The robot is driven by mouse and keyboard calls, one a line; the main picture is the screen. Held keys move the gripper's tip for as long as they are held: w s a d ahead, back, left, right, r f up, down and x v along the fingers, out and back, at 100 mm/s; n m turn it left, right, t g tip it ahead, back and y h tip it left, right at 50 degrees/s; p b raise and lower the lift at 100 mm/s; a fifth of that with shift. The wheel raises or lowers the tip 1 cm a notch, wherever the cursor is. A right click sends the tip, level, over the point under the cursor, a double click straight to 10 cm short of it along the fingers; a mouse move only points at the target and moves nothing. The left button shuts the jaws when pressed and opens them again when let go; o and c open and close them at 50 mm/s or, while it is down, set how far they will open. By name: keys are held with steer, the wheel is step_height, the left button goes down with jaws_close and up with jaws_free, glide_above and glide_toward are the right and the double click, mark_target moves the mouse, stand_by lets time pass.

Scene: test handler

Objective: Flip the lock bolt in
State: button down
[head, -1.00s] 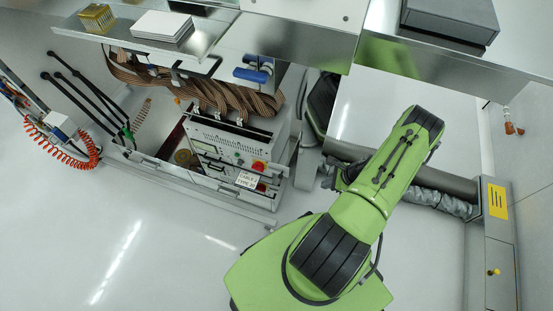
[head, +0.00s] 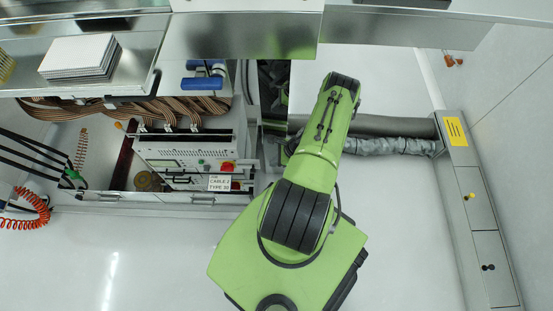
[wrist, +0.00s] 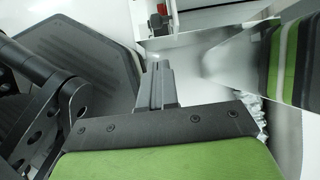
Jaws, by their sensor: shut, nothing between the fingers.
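I cannot tell for sure which part is the lock bolt. A blue handle-like piece (head: 203,82) sits on the metal frame left of my arm in the head view; it may be the bolt. My gripper (wrist: 160,68) is shut and empty in the wrist view, its fingers together and pointing up the picture beside a shiny metal panel (wrist: 205,55). In the head view my green arm reaches up and away, and my gripper is hidden behind it. No contact between my gripper and the blue piece shows.
A rack unit (head: 190,160) with a red switch and a cable label stands left of my arm. Striped cables (head: 120,108) run above it. A metal shelf (head: 130,50) overhangs. Floor at lower left is clear.

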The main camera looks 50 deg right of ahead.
mark_target(253, 170)
steer(key=w+a+r+b+x, duration=0.1)
steer(key=b+x, duration=0.1)
steer(key=x, duration=0.6)
steer(key=shift+w, duration=0.2)
steer(key=shift+w+a, duration=1)
steer(key=shift+w, duration=0.25)
